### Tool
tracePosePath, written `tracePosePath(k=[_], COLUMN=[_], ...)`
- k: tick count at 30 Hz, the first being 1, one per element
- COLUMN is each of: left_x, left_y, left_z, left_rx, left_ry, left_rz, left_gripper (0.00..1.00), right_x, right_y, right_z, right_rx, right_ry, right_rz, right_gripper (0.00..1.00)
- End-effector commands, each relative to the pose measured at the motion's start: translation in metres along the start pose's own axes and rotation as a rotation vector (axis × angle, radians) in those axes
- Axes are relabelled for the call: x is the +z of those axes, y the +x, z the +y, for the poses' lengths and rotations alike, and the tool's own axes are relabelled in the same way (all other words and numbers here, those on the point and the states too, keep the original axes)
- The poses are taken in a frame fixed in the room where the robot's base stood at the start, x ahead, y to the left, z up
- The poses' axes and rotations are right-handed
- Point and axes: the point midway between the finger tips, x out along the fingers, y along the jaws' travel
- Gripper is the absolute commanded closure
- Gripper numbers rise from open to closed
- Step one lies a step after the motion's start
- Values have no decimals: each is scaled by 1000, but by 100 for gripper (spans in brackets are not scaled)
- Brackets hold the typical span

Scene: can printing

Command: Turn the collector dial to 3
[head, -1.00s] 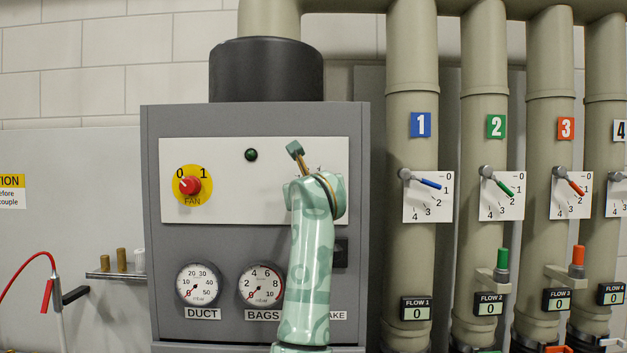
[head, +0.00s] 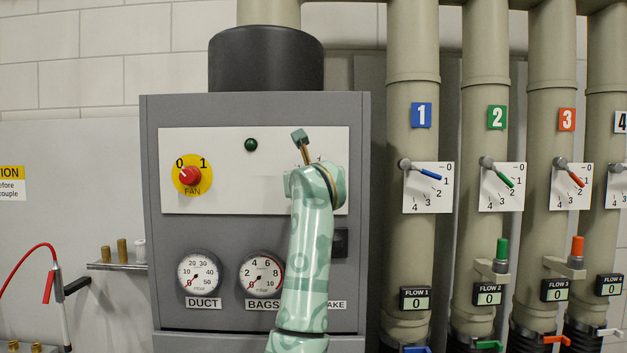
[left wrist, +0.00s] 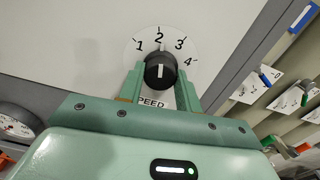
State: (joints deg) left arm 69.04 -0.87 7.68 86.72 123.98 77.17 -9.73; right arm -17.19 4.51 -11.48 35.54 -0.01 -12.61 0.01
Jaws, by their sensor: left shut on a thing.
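The collector dial (left wrist: 160,70) is a black knob with a white pointer line on a round white plate marked 1 to 4, seen in the left wrist view. The pointer line stands nearly upright, towards the 2. A partly covered label ending in "PEED" lies below the knob. My left gripper (left wrist: 160,86) has one finger on each side of the knob and is shut on it. In the head view my green arm (head: 312,250) stands in front of the white panel (head: 230,195) of the grey cabinet and hides the dial. My right gripper is not in view.
The cabinet also bears a red fan knob (head: 189,175) near 0, a dark green lamp (head: 251,145) and two gauges (head: 199,273). Several pipes with numbered coloured levers stand close on the right. A red hose (head: 25,258) hangs at the left.

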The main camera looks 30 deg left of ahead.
Motion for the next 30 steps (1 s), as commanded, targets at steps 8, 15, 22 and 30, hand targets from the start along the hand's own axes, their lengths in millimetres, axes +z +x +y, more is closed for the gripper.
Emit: tracePosePath(k=[8, 15, 22, 30], left_x=[1, 2, 2, 3], left_y=[0, 0, 0, -1], left_z=[1, 1, 1, 1], left_rx=[1, 0, 0, 0], left_ry=[211, 393, 518, 586], left_rz=[-9, -15, -20, -22], left_gripper=[89, 89, 89, 89], right_x=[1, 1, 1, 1], right_y=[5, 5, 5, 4], right_z=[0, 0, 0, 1], right_rx=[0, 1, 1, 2], right_ry=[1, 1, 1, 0], right_rz=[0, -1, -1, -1], right_gripper=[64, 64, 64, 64])
